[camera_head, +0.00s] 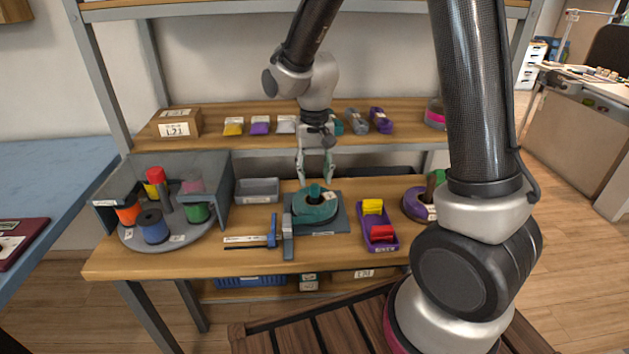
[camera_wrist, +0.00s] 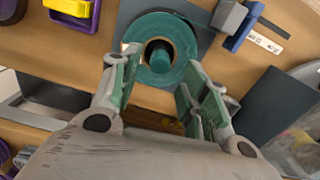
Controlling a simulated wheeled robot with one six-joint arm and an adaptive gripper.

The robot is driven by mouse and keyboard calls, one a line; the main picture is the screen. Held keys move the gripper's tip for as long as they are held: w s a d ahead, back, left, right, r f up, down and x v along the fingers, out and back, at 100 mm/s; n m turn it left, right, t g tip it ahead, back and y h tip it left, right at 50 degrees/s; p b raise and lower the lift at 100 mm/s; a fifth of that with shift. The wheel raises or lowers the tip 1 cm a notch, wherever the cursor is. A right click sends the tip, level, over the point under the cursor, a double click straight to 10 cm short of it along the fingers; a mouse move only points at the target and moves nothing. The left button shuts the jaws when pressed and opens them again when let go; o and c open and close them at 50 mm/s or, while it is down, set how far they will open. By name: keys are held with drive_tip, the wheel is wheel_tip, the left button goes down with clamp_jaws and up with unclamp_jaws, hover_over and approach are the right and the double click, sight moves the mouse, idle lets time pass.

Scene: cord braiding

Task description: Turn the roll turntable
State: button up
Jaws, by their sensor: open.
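The roll turntable (camera_head: 131,238) is a round grey disc at the left of the bench. It carries an orange roll (camera_head: 128,212), a blue roll (camera_head: 153,227), a green roll (camera_head: 197,212) and a red one (camera_head: 155,175) around a grey centre post. A grey housing (camera_head: 216,172) encloses its back part and hides some of it. My gripper (camera_head: 315,181) is open and empty, pointing down, well to the right of the turntable. It is just above and behind a teal roll (camera_head: 316,210) on a dark plate. In the wrist view, the teal roll (camera_wrist: 183,45) shows beyond my open fingers.
A grey tray (camera_head: 257,190) stands between the housing and the teal roll. A blue-and-grey tool (camera_head: 272,232) lies in front. A purple tray (camera_head: 379,240) with yellow and red pieces and a purple roll (camera_head: 416,205) stand right. A shelf (camera_head: 220,148) with a box runs behind.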

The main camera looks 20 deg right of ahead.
wheel_tip(320, 180, up, 9)
idle(0.6)
drive_tip(key=s+d+r+t, duration=0.1)
drive_tip(key=s+d+r, duration=0.2)
drive_tip(key=s+d, duration=0.2)
drive_tip(key=s+d+r+n+t, duration=0.1)
drive_tip(key=s+d+r+t, duration=0.1)
drive_tip(key=s, duration=0.6)
drive_tip(key=s+d+r+n+t, duration=0.1)
drive_tip(key=s+d+r, duration=0.3)
drive_tip(key=s+d, duration=0.3)
drive_tip(key=shift+s+d+r, duration=0.25)
drive_tip(key=shift+s+d, duration=0.05)
